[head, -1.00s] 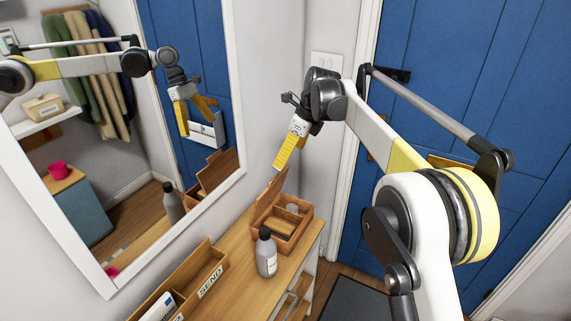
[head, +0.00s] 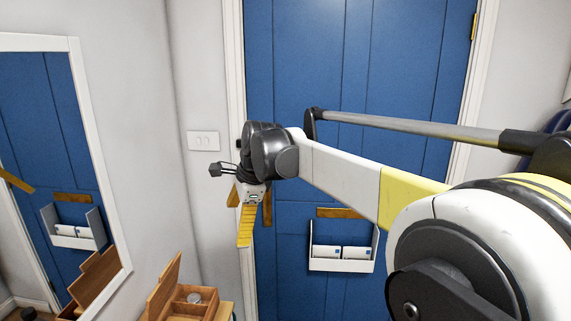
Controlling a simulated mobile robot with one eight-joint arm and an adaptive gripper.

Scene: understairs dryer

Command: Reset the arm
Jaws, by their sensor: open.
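My gripper (head: 243,215) hangs at the end of my outstretched arm, left of centre in the head view. Its yellow fingers point down and stand apart, with nothing between them. It is in front of the door's left edge, above and to the right of the wooden box. Part of a yellow finger also shows in the mirror at the left edge.
A blue door (head: 345,90) with a white letter holder (head: 341,264) stands behind my arm. A mirror (head: 122,255) hangs on the left wall. An open-lidded wooden box (head: 165,290) sits on a table at the lower left. A switch plate (head: 203,141) is on the wall.

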